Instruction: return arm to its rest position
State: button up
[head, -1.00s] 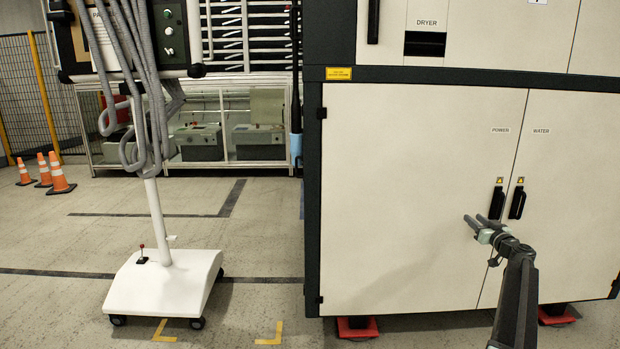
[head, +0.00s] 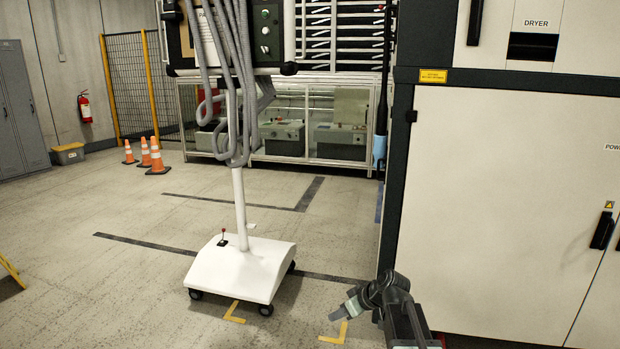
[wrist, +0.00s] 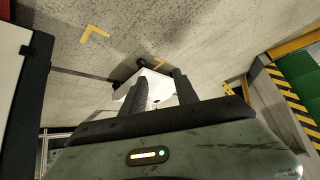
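My arm (head: 397,306) is low in the head view, bent, with my gripper (head: 338,311) pointing left above the floor. It is in front of the cabinet's lower left corner. In the wrist view my gripper (wrist: 162,84) shows two dark fingers set apart, with nothing held between them. The white cart base (wrist: 157,86) shows beyond and between the fingers.
The large beige cabinet (head: 500,190) fills the right. The white wheeled stand (head: 243,268) with hanging grey hoses is left of my gripper. Yellow floor marks (head: 335,333) lie near it. Orange cones (head: 156,160) stand far left. Open floor (head: 110,280) lies at left.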

jog(key=s+d+f+m+g+h, duration=0.3)
jog(key=s+d+m, duration=0.1)
jog(key=s, duration=0.5)
jog(key=s+d+f+m+g+h, duration=0.2)
jog(key=s+d+m+h, duration=0.15)
jog(key=s, duration=0.55)
notch_tip(320, 180, up, 33)
jog(key=p, duration=3.3)
jog(key=shift+m, duration=0.35)
jog(key=shift+y, duration=0.25)
